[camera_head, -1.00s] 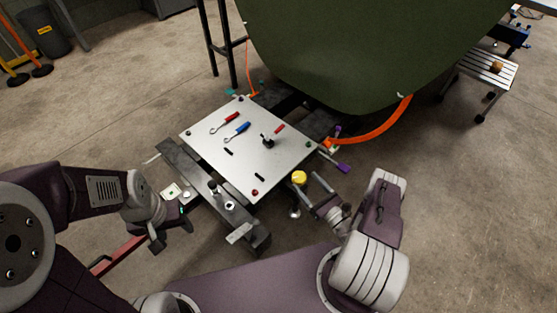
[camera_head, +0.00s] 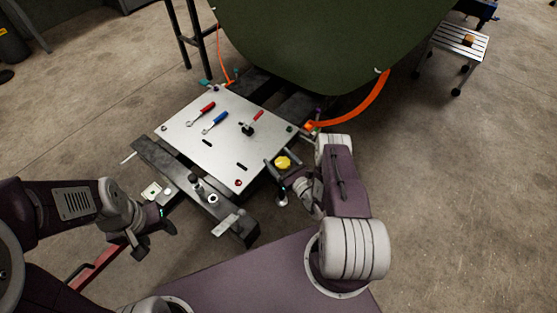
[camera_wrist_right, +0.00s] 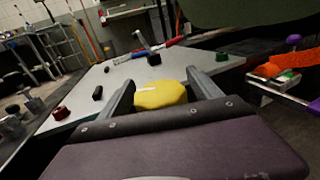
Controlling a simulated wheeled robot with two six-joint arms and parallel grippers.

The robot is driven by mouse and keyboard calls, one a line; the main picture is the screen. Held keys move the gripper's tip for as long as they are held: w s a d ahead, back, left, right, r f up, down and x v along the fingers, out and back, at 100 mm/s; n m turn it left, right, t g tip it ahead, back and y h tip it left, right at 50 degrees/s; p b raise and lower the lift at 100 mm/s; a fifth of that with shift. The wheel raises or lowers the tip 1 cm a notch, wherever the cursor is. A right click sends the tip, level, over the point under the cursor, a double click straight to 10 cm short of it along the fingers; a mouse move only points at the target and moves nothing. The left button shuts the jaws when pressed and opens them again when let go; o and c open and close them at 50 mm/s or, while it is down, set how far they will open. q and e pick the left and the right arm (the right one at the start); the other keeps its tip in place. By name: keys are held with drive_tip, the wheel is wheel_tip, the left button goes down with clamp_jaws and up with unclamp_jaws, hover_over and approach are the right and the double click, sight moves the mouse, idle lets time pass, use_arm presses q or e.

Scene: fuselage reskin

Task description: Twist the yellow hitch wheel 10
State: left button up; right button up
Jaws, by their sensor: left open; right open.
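The yellow hitch wheel (camera_head: 283,163) is a small lobed knob at the right front edge of the metal plate. In the right wrist view the yellow wheel (camera_wrist_right: 160,95) sits between the two fingers of my right gripper (camera_wrist_right: 163,92), which is open with a finger on each side. In the head view my right gripper (camera_head: 283,166) is at the wheel; whether the fingers touch it I cannot tell. My left gripper (camera_head: 150,228) is open and empty, low at the left of the plate's dark frame.
The metal plate (camera_head: 190,140) carries a red-handled tool (camera_head: 203,112), a blue-handled tool (camera_head: 215,122) and a small black clamp (camera_head: 247,128). The green fuselage (camera_head: 330,45) hangs behind it. An orange strap (camera_head: 365,108) curves down at right. A step stool (camera_head: 455,45) stands far right on open floor.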

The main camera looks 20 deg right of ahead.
sight(276, 166)
drive_tip(key=c, duration=1.4)
drive_tip(key=shift+o, duration=0.2)
drive_tip(key=shift+n+y, duration=0.4)
drive_tip(key=shift+y, duration=0.2)
drive_tip(key=n+y, duration=0.1)
drive_tip(key=n+g+y+b, duration=0.1)
drive_tip(key=shift+s+a+f+y, duration=0.1)
drive_tip(key=shift+a+y, duration=0.05)
drive_tip(key=shift+y, duration=0.25)
drive_tip(key=n+g+y+b, duration=0.1)
drive_tip(key=n+g+y, duration=0.1)
drive_tip(key=shift+s+a+f+y+b, duration=0.1)
drive_tip(key=shift+a+y+b, duration=0.1)
drive_tip(key=shift+y+b, duration=0.2)
drive_tip(key=n+g+y+b, duration=0.2)
drive_tip(key=n+g+b, duration=0.1)
drive_tip(key=g+b, duration=0.1)
drive_tip(key=s+a+n+g+y+b, duration=0.1)
drive_tip(key=n+g+y+b, duration=0.2)
drive_tip(key=g+b, duration=0.1)
drive_tip(key=s+n+g+y+b, duration=0.1)
drive_tip(key=n+g+y+b, duration=0.1)
drive_tip(key=b, duration=0.4)
drive_tip(key=shift+a+f+n+g+b, duration=0.15)
drive_tip(key=shift+n+g+b, duration=0.15)
drive_tip(key=shift+n+g, duration=0.8)
drive_tip(key=shift+s+r+n+g+b, duration=0.15)
drive_tip(key=shift+r+n+g+b, duration=0.15)
drive_tip(key=shift+g+b, duration=0.8)
